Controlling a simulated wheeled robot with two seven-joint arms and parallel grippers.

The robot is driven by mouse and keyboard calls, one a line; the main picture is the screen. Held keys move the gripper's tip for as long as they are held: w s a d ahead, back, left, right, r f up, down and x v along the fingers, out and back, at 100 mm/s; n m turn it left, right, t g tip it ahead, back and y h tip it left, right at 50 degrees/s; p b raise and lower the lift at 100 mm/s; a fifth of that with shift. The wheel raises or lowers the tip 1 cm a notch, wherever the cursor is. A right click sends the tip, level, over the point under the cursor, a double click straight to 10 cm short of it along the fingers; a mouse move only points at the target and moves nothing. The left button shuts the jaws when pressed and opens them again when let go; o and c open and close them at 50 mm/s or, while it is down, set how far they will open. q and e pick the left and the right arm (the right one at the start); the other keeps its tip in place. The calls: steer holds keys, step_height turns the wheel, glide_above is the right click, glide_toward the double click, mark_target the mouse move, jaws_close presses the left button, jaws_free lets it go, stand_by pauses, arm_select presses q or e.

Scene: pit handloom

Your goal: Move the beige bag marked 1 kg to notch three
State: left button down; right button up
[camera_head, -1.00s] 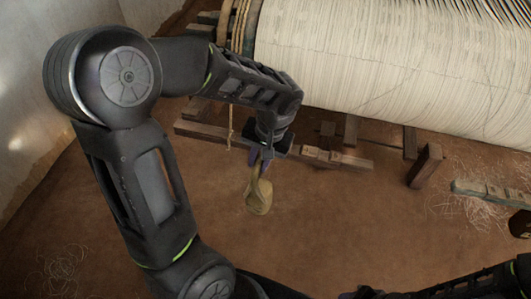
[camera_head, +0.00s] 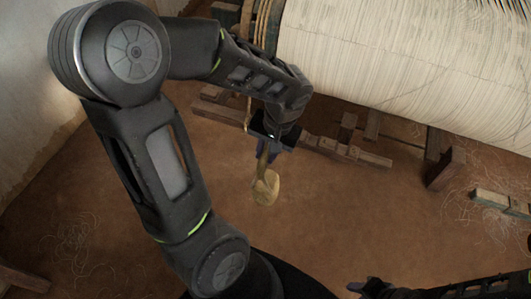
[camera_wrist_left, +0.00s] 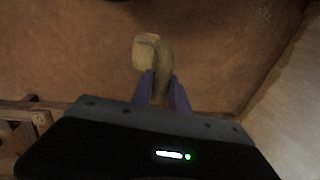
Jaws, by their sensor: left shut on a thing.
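My left gripper (camera_head: 265,152) is shut on the top of a beige bag (camera_head: 266,187), which hangs below its fingers, clear of the floor. Any mark on the bag is too small to read. In the left wrist view the bag (camera_wrist_left: 148,52) sticks out beyond the purple fingers (camera_wrist_left: 160,90). A low wooden beam (camera_head: 345,150) with blocks along it lies behind and to the right of the gripper; the arm hides part of it. I cannot make out which notch is three. My right gripper (camera_head: 372,288) shows only as a dark shape at the bottom edge.
The large cream warp roll (camera_head: 400,60) fills the upper right. A pale wall (camera_head: 30,90) is at the left. The brown floor in the middle is open.

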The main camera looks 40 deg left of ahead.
arm_select(q)
steer(key=shift+w+a+f+p, duration=0.15)
steer(key=shift+w+a, duration=0.7)
steer(key=shift+w, duration=1.55)
steer(key=shift+w+a+f+p, duration=0.15)
steer(key=shift+w+a, duration=0.7)
steer(key=shift+w, duration=1.6)
steer(key=shift+w+a+f+p, duration=0.15)
steer(key=shift+w+a, duration=0.7)
steer(key=shift+w, duration=1.55)
steer(key=shift+f+b, duration=0.9)
steer(key=shift+f, duration=0.25)
steer(key=shift+f, duration=0.25)
steer(key=c, duration=1.2)
jaws_free()
steer(key=shift+s, duration=0.1)
steer(key=shift+f, duration=0.1)
steer(key=shift+d, duration=0.1)
